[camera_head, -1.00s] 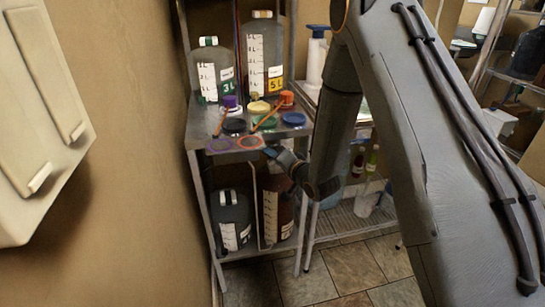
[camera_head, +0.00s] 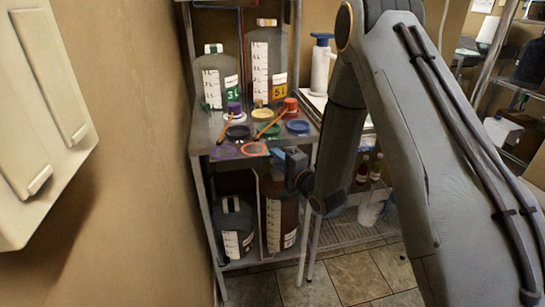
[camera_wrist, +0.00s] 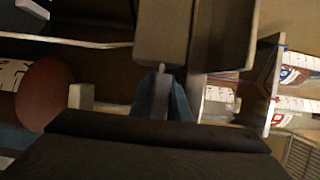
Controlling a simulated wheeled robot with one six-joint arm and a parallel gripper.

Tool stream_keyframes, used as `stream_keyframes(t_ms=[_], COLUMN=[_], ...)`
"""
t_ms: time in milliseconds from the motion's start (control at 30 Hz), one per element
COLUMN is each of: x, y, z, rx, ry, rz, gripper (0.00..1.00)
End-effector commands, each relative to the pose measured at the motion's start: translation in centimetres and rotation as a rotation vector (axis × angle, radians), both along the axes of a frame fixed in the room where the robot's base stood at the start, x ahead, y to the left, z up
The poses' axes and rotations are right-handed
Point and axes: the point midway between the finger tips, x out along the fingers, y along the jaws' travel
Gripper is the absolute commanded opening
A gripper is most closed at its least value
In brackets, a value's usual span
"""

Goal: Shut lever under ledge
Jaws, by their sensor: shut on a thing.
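My gripper (camera_head: 284,164) is at the front edge of the metal shelf (camera_head: 210,142), just below and in front of the coloured rings. In the wrist view my blue-grey fingers (camera_wrist: 165,98) are close together below a brown box-like part (camera_wrist: 190,38). A thin grey piece (camera_wrist: 160,82), which looks like the lever, stands between them, and the gripper is shut on it. Most of this piece is hidden by the fingers and the box-like part. In the head view the lever cannot be made out behind my gripper and arm.
Two large bottles (camera_head: 213,80) (camera_head: 264,65), coloured rings and caps stand on the shelf. A grey bottle (camera_head: 233,225) and a brown bottle (camera_head: 282,225) stand on the lower level. A wall with a pale panel (camera_head: 40,120) bounds the left. Tiled floor (camera_head: 355,275) is open in front.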

Motion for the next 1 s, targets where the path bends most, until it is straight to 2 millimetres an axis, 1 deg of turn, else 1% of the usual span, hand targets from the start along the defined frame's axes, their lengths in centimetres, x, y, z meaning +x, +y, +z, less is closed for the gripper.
stream_keyframes(t_ms=[400,433,533,1000], x=[0.05,0.05,0.04,0.07], y=[-0.11,-0.11,-0.08,0.15], z=[0.10,0.10,0.11,0.38], rx=[0.013,0.013,0.012,0.010], ry=[0.002,0.002,0.002,-0.005], rz=[-0.003,-0.003,-0.003,0.002], gripper=[0.00,0.17,0.34,0.34])
